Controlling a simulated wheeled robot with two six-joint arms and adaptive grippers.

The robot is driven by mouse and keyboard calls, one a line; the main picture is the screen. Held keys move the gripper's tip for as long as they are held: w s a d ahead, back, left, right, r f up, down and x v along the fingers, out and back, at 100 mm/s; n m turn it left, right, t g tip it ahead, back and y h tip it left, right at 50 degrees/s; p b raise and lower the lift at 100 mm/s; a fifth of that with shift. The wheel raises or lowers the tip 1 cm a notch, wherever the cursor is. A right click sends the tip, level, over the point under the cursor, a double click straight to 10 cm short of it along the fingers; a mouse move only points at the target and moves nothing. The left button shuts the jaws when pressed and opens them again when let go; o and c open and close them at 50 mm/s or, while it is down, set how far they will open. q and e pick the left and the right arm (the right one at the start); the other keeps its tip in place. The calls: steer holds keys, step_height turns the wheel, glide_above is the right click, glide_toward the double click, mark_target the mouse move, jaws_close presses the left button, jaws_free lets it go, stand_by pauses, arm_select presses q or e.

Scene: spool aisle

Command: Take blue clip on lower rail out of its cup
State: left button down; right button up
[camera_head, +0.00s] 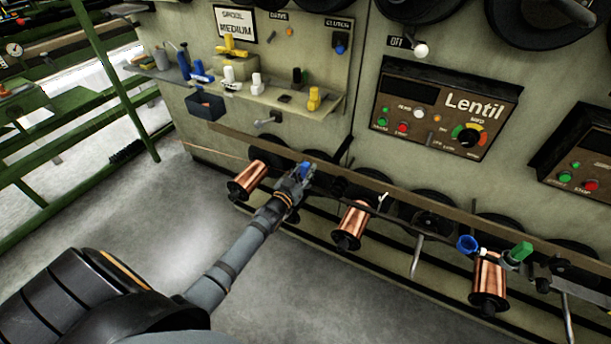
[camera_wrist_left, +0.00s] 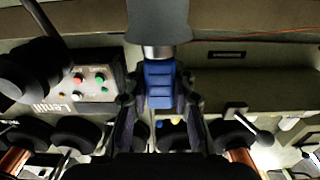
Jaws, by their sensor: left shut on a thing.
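My left gripper (camera_head: 305,174) is in front of the machine, at the left part of the long brown lower rail (camera_head: 400,197). It is shut on a small blue clip (camera_head: 305,167). In the left wrist view the blue clip (camera_wrist_left: 160,84) sits between the two dark fingers, with a grey rounded piece above it; I cannot tell whether that piece belongs to the clip. A round blue cup-like piece (camera_head: 467,243) is on the rail to the right, well apart from the gripper. Whether the held clip is clear of a cup cannot be told. My right gripper is not in view.
Copper spools (camera_head: 353,224) hang along the rail, with silver levers (camera_head: 416,257) between them. A green piece (camera_head: 520,251) is at the right. The floor in front is clear.

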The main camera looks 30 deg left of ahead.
mark_target(306, 165)
arm_select(q)
steer(key=shift+r, duration=0.55)
steer(key=r+p, duration=0.1)
steer(key=r, duration=0.1)
steer(key=r+p, duration=0.1)
steer(key=shift+s+d+r+p, duration=0.15)
steer(key=shift+s+r+p, duration=0.1)
steer(key=shift+r+p, duration=0.1)
steer(key=s+d+r+p, duration=0.6)
steer(key=s+r+p, duration=0.2)
steer(key=s, duration=0.4)
steer(key=shift+p, duration=0.75)
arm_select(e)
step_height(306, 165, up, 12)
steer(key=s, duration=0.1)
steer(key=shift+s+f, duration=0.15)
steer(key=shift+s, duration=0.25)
arm_select(q)
steer(key=shift+r, duration=0.1)
